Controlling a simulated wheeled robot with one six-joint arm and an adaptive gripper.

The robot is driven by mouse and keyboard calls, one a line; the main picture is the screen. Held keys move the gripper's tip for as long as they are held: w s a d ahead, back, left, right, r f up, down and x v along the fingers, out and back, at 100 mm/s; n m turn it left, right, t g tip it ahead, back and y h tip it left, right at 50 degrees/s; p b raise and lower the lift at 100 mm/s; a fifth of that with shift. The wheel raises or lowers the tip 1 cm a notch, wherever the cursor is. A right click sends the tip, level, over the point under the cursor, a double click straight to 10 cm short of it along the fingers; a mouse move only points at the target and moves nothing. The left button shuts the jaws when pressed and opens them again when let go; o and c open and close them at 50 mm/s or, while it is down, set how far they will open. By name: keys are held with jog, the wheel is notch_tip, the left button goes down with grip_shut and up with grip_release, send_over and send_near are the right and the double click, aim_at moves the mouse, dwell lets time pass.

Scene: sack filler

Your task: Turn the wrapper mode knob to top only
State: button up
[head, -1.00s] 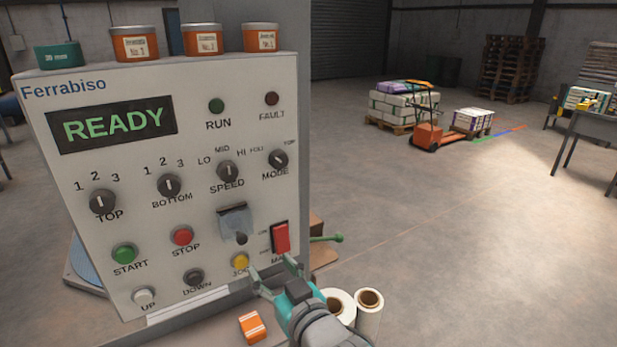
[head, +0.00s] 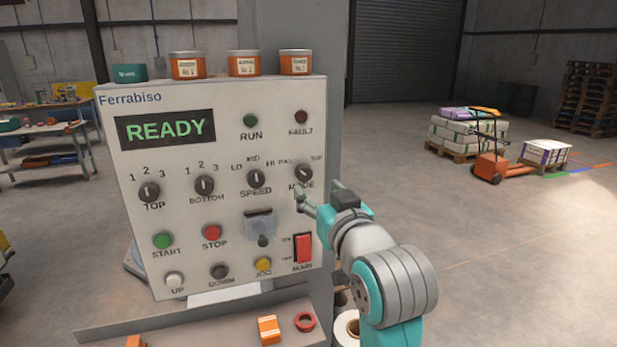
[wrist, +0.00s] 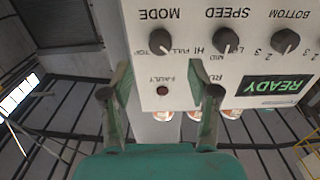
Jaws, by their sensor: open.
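The MODE knob (head: 303,174) is a round dark knob at the upper right of the grey Ferrabiso panel (head: 225,135). Its labels read FULL on the left and TOP on the right; its light mark seems to lean toward FULL. In the wrist view the panel is upside down and the knob (wrist: 160,41) shows beyond and between the fingertips. My gripper (head: 318,189) is open and empty, in front of the panel just below and right of the knob. I see no contact with the knob in the wrist view (wrist: 165,83).
The SPEED knob (head: 256,180) is left of MODE. The red MAIN switch (head: 303,248) and a covered switch (head: 259,226) are below. Tins (head: 244,64) stand on top of the panel.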

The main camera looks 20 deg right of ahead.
aim_at(306, 176)
jog(key=w, duration=0.8)
jog(key=c, duration=1.2)
